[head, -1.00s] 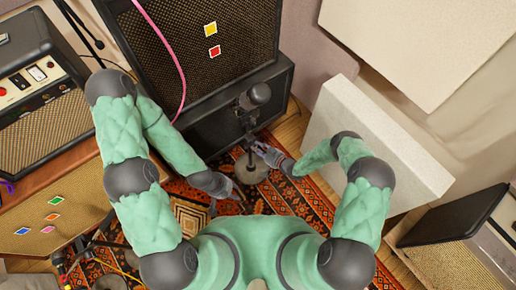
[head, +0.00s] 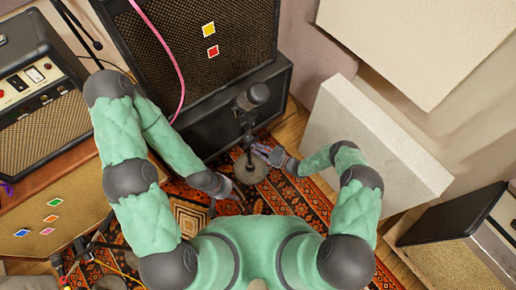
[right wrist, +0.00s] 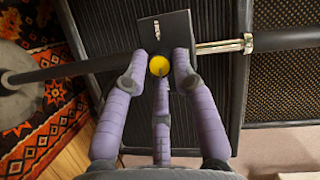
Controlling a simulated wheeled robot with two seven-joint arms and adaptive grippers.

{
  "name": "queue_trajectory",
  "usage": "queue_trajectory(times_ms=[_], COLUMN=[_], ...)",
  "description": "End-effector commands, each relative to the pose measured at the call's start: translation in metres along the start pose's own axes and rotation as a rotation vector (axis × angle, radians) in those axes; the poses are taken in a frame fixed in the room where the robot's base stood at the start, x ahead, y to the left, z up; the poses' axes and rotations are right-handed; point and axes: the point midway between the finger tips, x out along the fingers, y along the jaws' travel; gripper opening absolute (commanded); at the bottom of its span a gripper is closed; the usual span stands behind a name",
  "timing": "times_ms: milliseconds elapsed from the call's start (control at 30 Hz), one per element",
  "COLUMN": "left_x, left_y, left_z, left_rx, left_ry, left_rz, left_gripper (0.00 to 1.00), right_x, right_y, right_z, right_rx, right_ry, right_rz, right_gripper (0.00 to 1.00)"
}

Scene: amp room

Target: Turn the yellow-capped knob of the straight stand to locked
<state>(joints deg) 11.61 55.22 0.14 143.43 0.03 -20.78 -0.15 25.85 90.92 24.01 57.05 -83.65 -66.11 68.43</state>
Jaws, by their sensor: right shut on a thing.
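The straight stand (head: 246,133) rises from a round base (head: 250,168) on the rug and bears a dark microphone (head: 253,97). In the right wrist view its tube (right wrist: 85,66) runs across to a dark block (right wrist: 172,28) with a small white mark. The yellow-capped knob (right wrist: 159,65) sits at the block's lower edge. My right gripper's purple fingers (right wrist: 161,75) are shut around the knob; it also shows beside the stand in the head view (head: 262,150). My left gripper (head: 237,194) is low, left of the base; its fingers are too small to read.
A large amp cabinet (head: 190,45) stands behind the stand, above a lower dark cabinet (head: 215,125). A pale panel (head: 365,150) leans at the right near my right arm. Another amp (head: 40,120) and cables are at the left. Patterned rug (head: 310,200) lies below.

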Motion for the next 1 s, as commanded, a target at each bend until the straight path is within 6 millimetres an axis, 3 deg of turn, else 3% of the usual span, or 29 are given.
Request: queue_trajectory(times_ms=[33,600,633,700,1000], left_x=[-0.0001,-0.0001,-0.0001,-0.0001,-0.0001], left_y=[0.0000,0.0001,0.0000,0.0000,0.0000], left_z=[0.0000,0.0000,0.0000,0.0000,-0.0001], left_rx=[0.000,0.000,0.000,0.000,0.000], left_ry=[0.000,0.000,0.000,0.000,0.000], left_rz=[0.000,0.000,0.000,0.000,0.000], left_gripper=[0.40,0.40,0.40,0.40,0.40], right_x=[0.0007,0.0014,0.0014,0.0014,0.0003], right_y=[-0.0006,-0.0017,-0.0018,-0.0017,-0.0007], right_z=[0.0069,0.0071,0.0071,0.0068,0.0024], right_rx=[0.019,0.046,0.046,0.046,0.041], right_ry=[-0.008,-0.009,-0.009,-0.009,-0.002], right_rz=[-0.008,-0.022,-0.023,-0.022,-0.019], right_gripper=[0.00,0.00,0.33,0.48,0.48])
